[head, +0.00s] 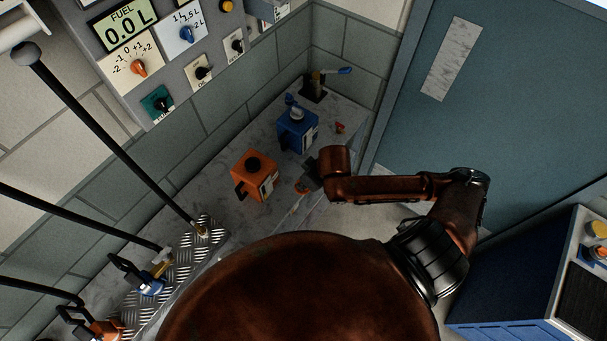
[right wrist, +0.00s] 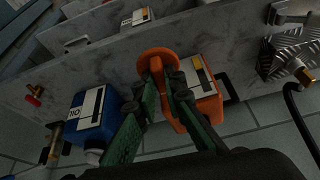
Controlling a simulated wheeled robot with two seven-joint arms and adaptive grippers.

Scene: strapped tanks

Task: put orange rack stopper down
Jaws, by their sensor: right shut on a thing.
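My right gripper (head: 308,180) is low over the worktop, in front of the orange tank (head: 255,175). In the right wrist view its green fingers (right wrist: 165,88) are shut on the orange rack stopper (right wrist: 155,60), whose rounded head shows beyond the fingertips. The stopper also shows as a small orange patch in the head view (head: 301,188). Whether it touches the worktop I cannot tell. The orange tank also shows just behind the fingers in the right wrist view (right wrist: 203,90). The diamond-plate rack (head: 196,246) is at the lower left. My left gripper is not in view.
A blue tank (head: 297,131) stands beyond the orange one on the marble worktop (head: 222,212). A small red fitting (head: 340,127) and a blue-handled valve (head: 315,87) are farther back. Black hoses cross the left side. A control panel (head: 165,45) hangs on the wall.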

